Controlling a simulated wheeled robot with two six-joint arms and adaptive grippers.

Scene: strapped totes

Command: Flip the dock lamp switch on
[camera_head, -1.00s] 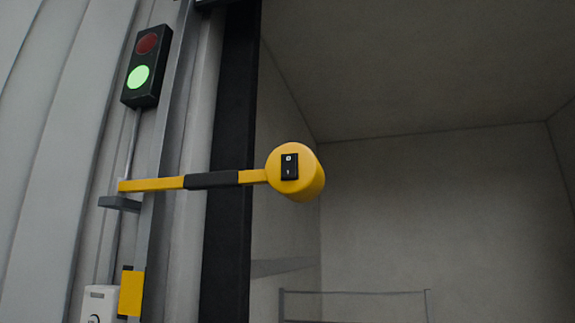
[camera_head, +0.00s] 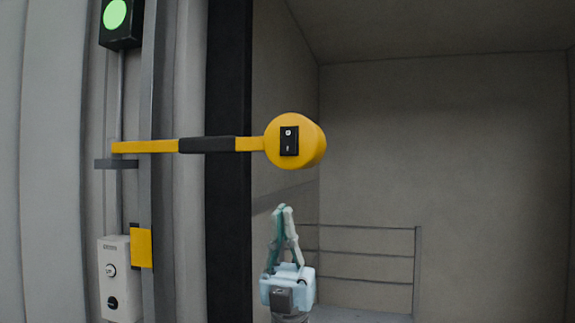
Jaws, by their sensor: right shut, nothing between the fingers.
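The dock lamp (camera_head: 309,133) is a yellow round head at the end of a yellow and black arm (camera_head: 207,145) that reaches out from the wall on the left. A black rocker switch (camera_head: 289,141) with small white marks sits on the face of the head. Which side of the rocker is pressed is too small to tell. My right gripper (camera_head: 284,208) is below the lamp head, pointing up, with its pale teal fingers shut and empty. It is apart from the switch. My left gripper is not in view.
A signal light (camera_head: 115,14) glows green at the upper left. A white control box (camera_head: 119,278) with buttons and a yellow bracket (camera_head: 141,248) are on the wall at the lower left. A grey railing (camera_head: 365,255) stands behind my gripper. The space right of the lamp is open.

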